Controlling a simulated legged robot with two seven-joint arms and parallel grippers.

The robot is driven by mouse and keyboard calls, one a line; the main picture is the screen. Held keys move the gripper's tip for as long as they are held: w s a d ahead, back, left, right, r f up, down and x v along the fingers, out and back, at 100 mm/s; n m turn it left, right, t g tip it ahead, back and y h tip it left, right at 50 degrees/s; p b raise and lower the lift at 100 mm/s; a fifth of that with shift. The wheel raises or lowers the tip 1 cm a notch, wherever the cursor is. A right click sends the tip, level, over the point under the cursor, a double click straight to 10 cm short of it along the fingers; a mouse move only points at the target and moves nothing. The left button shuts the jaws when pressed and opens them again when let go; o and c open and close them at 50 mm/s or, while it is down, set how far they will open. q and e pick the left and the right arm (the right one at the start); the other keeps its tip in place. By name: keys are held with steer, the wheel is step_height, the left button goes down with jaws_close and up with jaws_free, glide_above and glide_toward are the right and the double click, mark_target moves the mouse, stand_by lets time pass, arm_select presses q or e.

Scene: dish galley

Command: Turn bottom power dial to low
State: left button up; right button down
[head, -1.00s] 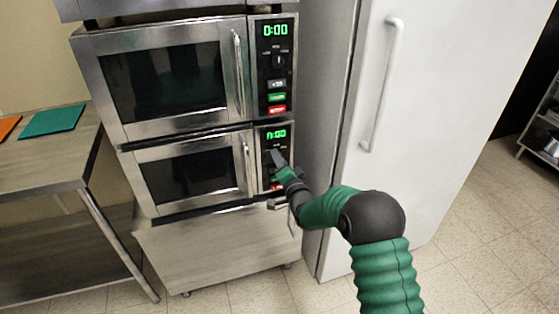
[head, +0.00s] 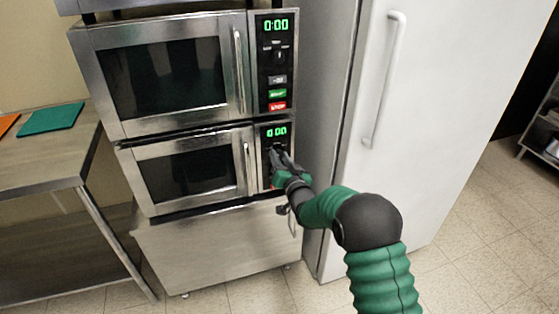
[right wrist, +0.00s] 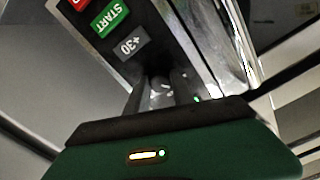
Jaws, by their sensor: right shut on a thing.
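Two steel microwaves are stacked on a stand. The bottom microwave (head: 190,172) has a black control panel with a green display (head: 276,132) at its top. My right gripper (head: 275,153) is at this panel, just below the display, and covers the bottom power dial in the head view. In the right wrist view my right gripper (right wrist: 163,95) has its fingers on either side of the dial (right wrist: 160,85), which is dark and mostly hidden. It is shut on the dial. The dial's setting cannot be read. My left gripper is not in view.
The top microwave (head: 165,75) has its own dial (head: 280,55) and buttons. The +30 button (right wrist: 131,43) and green START button (right wrist: 110,18) lie close to my right gripper. A white fridge (head: 440,110) stands to the right, a steel table (head: 50,165) to the left.

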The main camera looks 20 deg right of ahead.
steer(key=n, duration=0.2)
steer(key=n+b, duration=0.1)
steer(key=n, duration=0.1)
steer(key=shift+f+n, duration=0.2)
steer(key=shift+n, duration=0.1)
stand_by(0.5)
steer(key=c, duration=1.4)
jaws_free()
steer(key=shift+c, duration=0.2)
steer(key=o, duration=0.3)
steer(key=shift+r, duration=0.1)
steer(key=s, duration=0.5)
steer(key=s+p, duration=0.1)
steer(key=s, duration=0.5)
steer(key=s+p, duration=0.1)
steer(key=s, duration=0.5)
steer(key=shift+d, duration=0.3)
